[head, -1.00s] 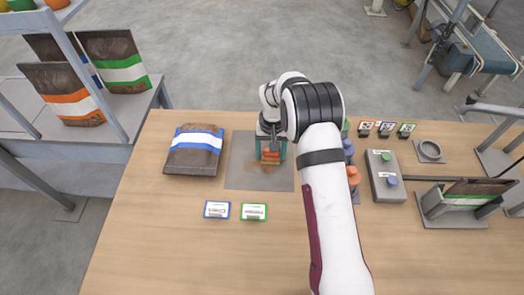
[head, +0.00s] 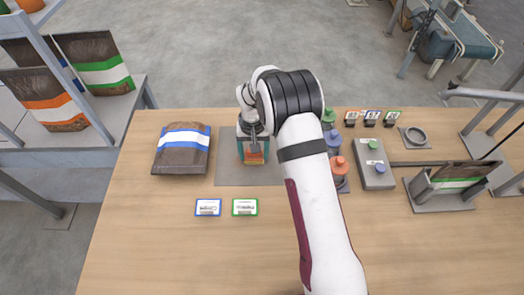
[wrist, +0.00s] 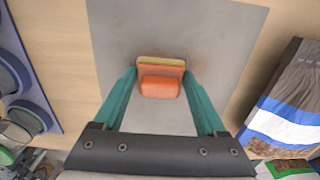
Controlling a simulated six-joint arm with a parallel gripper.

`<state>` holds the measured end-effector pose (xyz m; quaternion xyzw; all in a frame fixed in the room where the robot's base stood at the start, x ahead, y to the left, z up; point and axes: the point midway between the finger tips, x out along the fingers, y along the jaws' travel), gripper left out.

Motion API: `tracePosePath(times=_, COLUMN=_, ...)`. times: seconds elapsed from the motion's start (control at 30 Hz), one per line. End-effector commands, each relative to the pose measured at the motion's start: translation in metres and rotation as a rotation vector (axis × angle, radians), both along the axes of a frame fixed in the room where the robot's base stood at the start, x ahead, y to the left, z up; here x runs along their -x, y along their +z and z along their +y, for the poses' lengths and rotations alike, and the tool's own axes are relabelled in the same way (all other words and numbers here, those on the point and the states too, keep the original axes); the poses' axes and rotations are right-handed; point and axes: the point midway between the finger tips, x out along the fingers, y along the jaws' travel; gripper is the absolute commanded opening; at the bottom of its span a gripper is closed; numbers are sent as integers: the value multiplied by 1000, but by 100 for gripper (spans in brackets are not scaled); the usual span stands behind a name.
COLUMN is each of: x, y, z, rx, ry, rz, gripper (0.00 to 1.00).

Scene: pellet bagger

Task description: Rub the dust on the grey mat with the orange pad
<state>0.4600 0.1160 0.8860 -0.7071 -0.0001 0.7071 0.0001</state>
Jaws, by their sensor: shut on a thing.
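The orange pad (head: 255,158) is held between the teal fingers of my gripper (head: 254,150), over the middle of the grey mat (head: 228,172). In the wrist view the orange pad (wrist: 160,87) has a yellowish layer along its far side. My gripper (wrist: 158,78) is shut on it from both sides. The pad seems to be at or very near the surface of the grey mat (wrist: 220,35); I cannot tell if it touches. Only a faint brownish tint shows on the mat near the pad. My arm and the pad hide part of the mat.
A brown bag with a blue band (head: 182,150) lies just left of the mat. Two label cards (head: 208,207) lie in front. Stacked coloured knobs (head: 340,165), a grey box (head: 374,165) and a bag holder (head: 440,195) stand to the right. The front of the table is clear.

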Motion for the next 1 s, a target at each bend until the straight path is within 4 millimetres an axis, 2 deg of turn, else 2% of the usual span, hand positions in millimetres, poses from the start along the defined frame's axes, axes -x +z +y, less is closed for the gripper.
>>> tracePosePath(times=0.77, x=0, y=0, z=71, rx=0, ry=2, rz=0, gripper=22)
tracePosePath(times=0.83, x=0, y=3, z=72, rx=0, ry=0, rz=0, gripper=22)
tracePosePath(times=0.93, x=0, y=26, z=72, rx=-2, ry=0, rz=-3, gripper=22)
tracePosePath(times=1.0, x=0, y=30, z=71, rx=0, ry=1, rz=-1, gripper=22)
